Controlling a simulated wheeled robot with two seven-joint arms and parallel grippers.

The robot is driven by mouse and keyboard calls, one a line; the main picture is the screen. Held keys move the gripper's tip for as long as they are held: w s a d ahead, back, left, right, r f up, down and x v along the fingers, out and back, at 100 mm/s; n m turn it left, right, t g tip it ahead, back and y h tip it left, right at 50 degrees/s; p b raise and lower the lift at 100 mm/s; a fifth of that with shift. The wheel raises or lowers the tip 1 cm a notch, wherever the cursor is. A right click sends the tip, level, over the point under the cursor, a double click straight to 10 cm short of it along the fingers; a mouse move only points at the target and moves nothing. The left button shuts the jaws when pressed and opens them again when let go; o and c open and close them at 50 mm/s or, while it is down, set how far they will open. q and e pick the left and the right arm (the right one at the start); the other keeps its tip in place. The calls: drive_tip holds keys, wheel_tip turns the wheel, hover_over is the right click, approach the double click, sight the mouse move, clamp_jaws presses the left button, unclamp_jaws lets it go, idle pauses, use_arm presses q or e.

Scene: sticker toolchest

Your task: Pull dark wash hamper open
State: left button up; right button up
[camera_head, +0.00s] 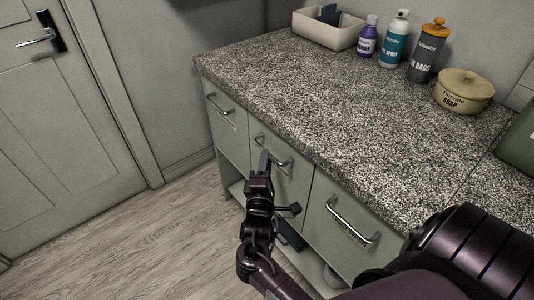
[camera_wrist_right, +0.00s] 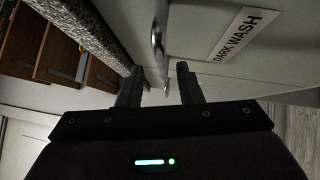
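The dark wash hamper is the middle of three grey-green fronts (camera_head: 290,178) under the counter. It looks flush with its neighbours. Its silver bar handle (camera_head: 279,160) runs across the top. In the right wrist view the front carries a white label reading DARK WASH (camera_wrist_right: 240,33). My right gripper (camera_head: 264,162) is at this handle. In the wrist view its two dark fingers (camera_wrist_right: 159,86) are apart, with the handle bar (camera_wrist_right: 158,40) running between them and a gap on each side. My left gripper is out of view.
Similar fronts with handles flank it, left (camera_head: 228,125) and right (camera_head: 345,220). The speckled countertop (camera_head: 300,90) overhangs just above. A white bin (camera_head: 325,32), several bottles and a soap pot (camera_head: 463,92) stand at its back. The wood floor (camera_head: 150,235) in front is clear.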

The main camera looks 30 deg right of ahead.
drive_tip(key=x, duration=0.4)
drive_tip(key=shift+f, duration=0.1)
clamp_jaws()
